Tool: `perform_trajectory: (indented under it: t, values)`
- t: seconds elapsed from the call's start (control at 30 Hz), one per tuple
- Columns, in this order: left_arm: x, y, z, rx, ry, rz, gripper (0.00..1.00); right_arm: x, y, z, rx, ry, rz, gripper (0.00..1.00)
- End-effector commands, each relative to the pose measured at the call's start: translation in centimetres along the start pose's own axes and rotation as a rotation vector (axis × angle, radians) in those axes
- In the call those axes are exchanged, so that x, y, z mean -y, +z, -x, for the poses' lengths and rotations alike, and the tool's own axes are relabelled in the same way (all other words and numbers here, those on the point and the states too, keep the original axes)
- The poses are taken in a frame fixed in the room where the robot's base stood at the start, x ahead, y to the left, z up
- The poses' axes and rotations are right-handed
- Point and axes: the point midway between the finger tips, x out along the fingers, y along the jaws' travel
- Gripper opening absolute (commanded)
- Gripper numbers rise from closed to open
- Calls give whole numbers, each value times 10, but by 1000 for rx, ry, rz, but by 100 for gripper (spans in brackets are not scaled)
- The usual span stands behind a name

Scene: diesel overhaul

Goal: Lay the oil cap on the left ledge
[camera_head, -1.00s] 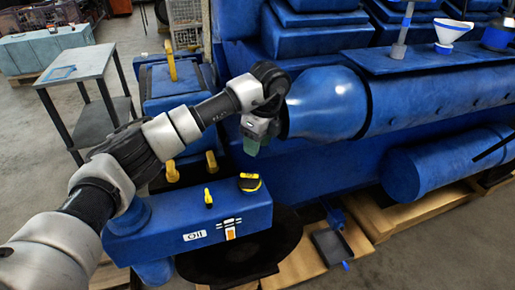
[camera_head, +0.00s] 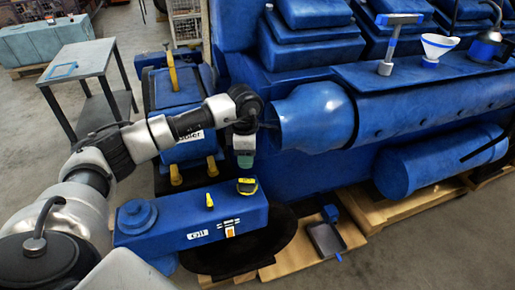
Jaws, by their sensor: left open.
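The oil cap (camera_head: 247,186), black and yellow, sits on the right end of the top of a blue box (camera_head: 180,225) labelled OIL. My left gripper (camera_head: 245,164) points down just above the cap and is open. It looks empty, and a small gap seems to show between its tips and the cap. A long blue ledge (camera_head: 432,72) runs along the engine at the right; I cannot tell whether it is the one called left. My right gripper is not in view.
A T-handled tool (camera_head: 388,45), a white funnel (camera_head: 437,46) and a dark-and-blue can (camera_head: 484,48) stand on the ledge. A black round pan (camera_head: 240,256) lies below. A grey cart (camera_head: 80,68) stands at the left.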

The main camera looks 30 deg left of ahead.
Motion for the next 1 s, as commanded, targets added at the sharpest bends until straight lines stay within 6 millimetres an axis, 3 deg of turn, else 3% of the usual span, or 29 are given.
perform_trajectory:
  t: [0.37, 1.0]
  values:
    - [1, -5, -11, 2, 0, -78, 43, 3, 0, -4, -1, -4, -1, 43]
    - [0, -4, -83, 2, 2, -77, 43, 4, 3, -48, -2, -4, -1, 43]
